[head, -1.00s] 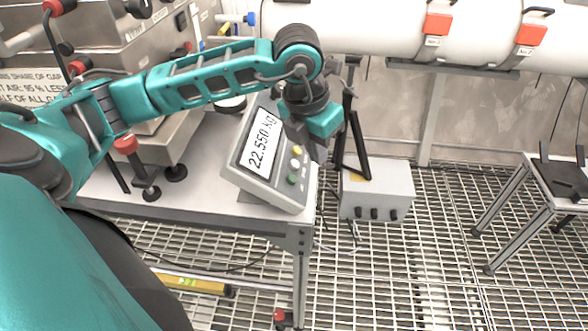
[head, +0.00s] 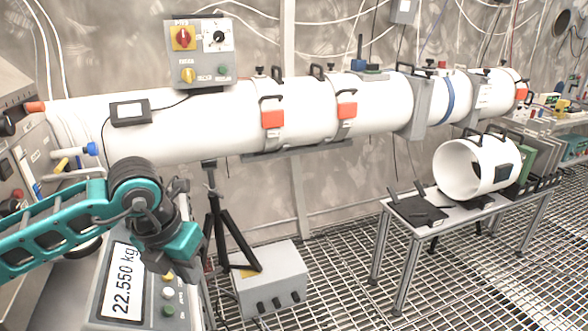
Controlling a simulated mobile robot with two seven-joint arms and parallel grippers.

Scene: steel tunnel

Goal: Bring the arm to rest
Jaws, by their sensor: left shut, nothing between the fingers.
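My left arm (head: 60,222) is teal and dark grey and comes in from the left edge of the head view. Its elbow is bent, and the wrist hangs downward at the lower left. My left gripper (head: 180,262) is shut and empty. I cannot tell whether the fingers touch the display. My right arm and gripper are not in view.
A long white tube (head: 220,125) runs across behind the arm, with a control box (head: 203,52) on top. A black tripod (head: 225,225) and a grey box (head: 272,280) stand right of the gripper. A small table (head: 455,212) holds a white tube section (head: 478,165). Grated floor (head: 350,290) lies between.

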